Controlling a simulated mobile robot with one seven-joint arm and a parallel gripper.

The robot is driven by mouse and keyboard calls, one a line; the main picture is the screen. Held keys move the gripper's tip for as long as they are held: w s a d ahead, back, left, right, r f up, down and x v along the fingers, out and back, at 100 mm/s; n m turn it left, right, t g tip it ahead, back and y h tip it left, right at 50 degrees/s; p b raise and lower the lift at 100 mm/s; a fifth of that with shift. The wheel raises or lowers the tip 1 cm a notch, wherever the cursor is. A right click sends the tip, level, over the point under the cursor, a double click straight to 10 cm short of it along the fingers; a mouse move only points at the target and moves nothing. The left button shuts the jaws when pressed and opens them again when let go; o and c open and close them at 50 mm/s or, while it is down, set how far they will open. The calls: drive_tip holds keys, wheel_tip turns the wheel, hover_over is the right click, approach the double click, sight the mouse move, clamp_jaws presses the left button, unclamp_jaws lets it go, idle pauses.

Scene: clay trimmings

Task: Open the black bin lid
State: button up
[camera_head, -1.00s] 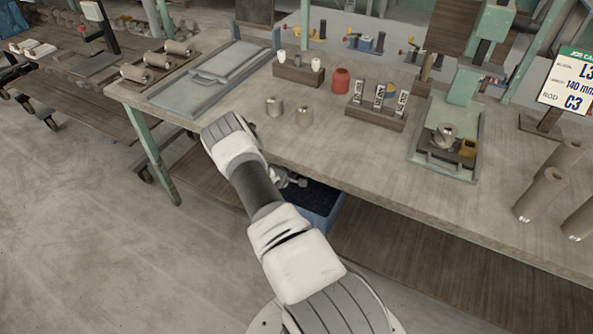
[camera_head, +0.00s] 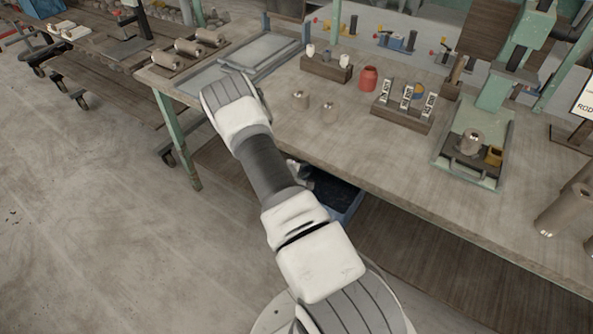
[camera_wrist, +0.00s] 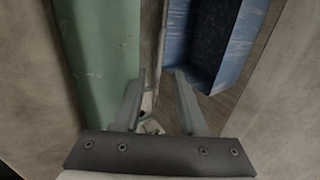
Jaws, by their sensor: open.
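A blue bin (camera_head: 345,211) with a dark top or inside (camera_head: 332,188) stands under the workbench, partly hidden by my arm and the bench edge. I cannot tell whether the dark area is a black lid. The wrist view shows blue surfaces (camera_wrist: 176,35) and a dark speckled face (camera_wrist: 216,42) ahead and to the right of my fingers. My gripper (camera_wrist: 160,76) is open, with nothing seen between its fingers. In the head view my arm hides most of it, low beside the bench's front edge.
A green upright (camera_wrist: 100,45) stands close left of my fingers. The workbench (camera_head: 300,135) overhangs the bin. The floor at left (camera_head: 90,240) is clear.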

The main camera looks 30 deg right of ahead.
drive_tip(key=v, duration=0.7)
